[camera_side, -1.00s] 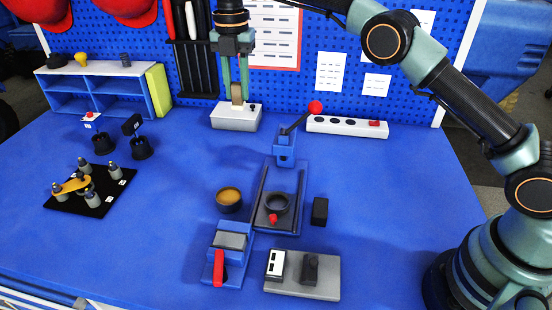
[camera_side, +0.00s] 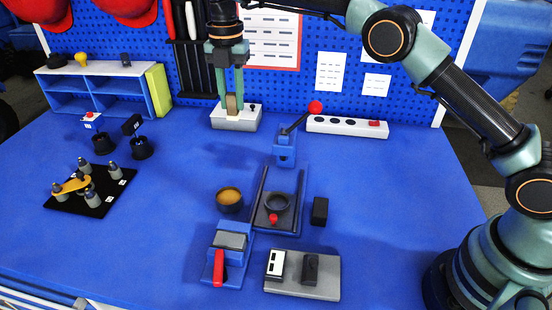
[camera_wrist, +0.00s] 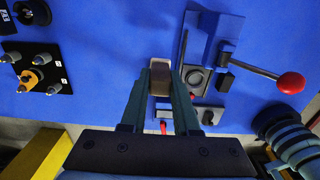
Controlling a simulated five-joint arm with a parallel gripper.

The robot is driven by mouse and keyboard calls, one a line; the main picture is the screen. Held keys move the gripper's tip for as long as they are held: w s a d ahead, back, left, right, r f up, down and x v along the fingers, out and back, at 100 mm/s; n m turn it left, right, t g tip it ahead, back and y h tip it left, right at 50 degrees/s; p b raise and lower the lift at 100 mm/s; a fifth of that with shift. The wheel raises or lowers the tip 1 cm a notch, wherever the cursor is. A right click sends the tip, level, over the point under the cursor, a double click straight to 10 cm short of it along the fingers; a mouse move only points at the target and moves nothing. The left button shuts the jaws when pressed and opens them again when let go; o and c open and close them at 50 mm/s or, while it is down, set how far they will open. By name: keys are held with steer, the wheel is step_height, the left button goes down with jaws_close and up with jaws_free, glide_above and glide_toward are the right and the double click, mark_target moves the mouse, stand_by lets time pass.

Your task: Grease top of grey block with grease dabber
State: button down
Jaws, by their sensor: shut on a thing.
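My gripper (camera_side: 233,98) is shut on a brown and tan piece (camera_side: 232,104), which looks like the grease dabber. The piece (camera_wrist: 160,78) also shows between the fingers in the wrist view, with a paler end. It is held in the air, apart from the fixtures below. What looks like the grey block (camera_side: 230,241) sits in a blue fixture with a red handle (camera_side: 218,268) at the front middle of the side view. A dark round pot (camera_side: 229,205) with amber contents stands behind it.
A dark-railed fixture (camera_side: 298,196) with a ring and a red-knobbed lever (camera_side: 314,107) stands right of the pot. A small black block (camera_side: 320,211) and a grey plate (camera_side: 328,289) lie nearby. A black peg board (camera_side: 95,204) is at left. The table between them is clear.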

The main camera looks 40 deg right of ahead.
steer(key=shift+s+a+f, duration=1.1)
steer(key=shift+a+f, duration=0.05)
steer(key=shift+f, duration=1.4)
steer(key=shift+s+a+f, duration=1.1)
steer(key=shift+f, duration=1.4)
steer(key=shift+s+a+f, duration=1.1)
steer(key=shift+a+f, duration=0.05)
steer(key=shift+f, duration=1.4)
steer(key=shift+f, duration=0.65)
steer(key=shift+r, duration=0.1)
step_height(320, 180, up, 7)
